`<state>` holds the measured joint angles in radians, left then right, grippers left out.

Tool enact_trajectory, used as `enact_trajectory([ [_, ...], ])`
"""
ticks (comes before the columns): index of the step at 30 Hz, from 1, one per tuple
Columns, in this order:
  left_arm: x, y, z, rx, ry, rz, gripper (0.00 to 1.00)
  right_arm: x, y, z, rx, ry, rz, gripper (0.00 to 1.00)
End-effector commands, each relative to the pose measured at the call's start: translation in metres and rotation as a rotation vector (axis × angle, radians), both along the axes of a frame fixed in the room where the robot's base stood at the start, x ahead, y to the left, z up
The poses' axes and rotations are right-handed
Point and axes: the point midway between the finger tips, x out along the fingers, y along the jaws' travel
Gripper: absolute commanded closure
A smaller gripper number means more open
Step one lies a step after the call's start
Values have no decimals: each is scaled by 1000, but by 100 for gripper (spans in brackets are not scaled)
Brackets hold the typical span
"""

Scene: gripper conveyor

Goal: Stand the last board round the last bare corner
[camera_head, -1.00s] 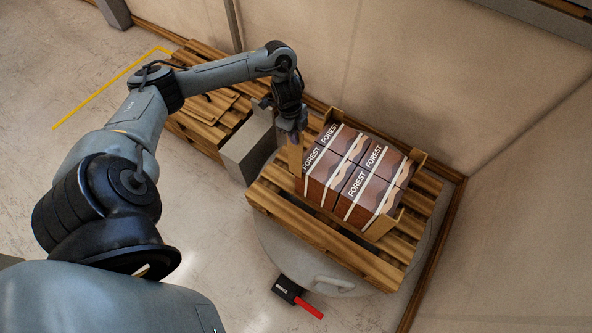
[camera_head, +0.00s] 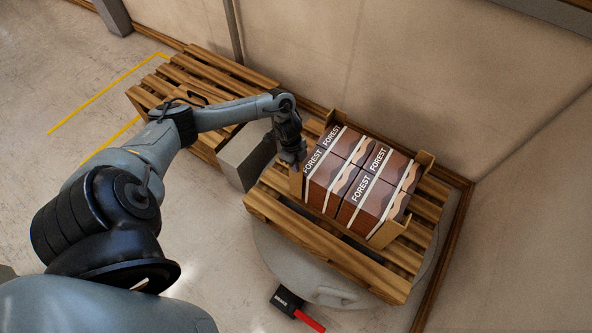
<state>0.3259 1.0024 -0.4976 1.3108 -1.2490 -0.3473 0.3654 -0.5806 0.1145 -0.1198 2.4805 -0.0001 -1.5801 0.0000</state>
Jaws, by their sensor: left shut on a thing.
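Brown FOREST boxes (camera_head: 362,178) stand in a block on a wooden pallet (camera_head: 300,232). Tan corner boards stand at the block's back corner (camera_head: 334,118), right corner (camera_head: 425,160) and front corner (camera_head: 391,232). My left gripper (camera_head: 294,160) points down at the block's left corner. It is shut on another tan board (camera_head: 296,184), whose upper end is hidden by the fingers. This board is upright, close beside the left corner; I cannot tell whether it touches the boxes. My right gripper is out of view.
The pallet rests on a grey round turntable (camera_head: 285,257). A grey block (camera_head: 243,158) stands just left of it, and another pallet (camera_head: 185,72) lies behind. Walls close in behind and right. A black and red tool (camera_head: 288,302) lies in front.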

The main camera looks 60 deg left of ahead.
Motion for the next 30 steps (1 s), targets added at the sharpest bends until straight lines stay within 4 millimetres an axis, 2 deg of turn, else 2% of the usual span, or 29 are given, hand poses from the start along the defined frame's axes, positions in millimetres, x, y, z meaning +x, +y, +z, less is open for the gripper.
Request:
enact_trajectory([
  [3,0,-1,-19,-2,2,3,100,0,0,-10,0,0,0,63],
  [7,0,0,-34,-1,2,2,100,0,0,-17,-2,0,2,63],
  [20,0,0,-38,-1,1,1,100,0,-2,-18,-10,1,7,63],
  [21,0,0,-39,0,1,0,87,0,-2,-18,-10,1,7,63],
  [26,0,0,-38,0,1,0,63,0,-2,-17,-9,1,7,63],
  [30,0,0,-38,-1,1,1,63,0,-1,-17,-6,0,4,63],
])
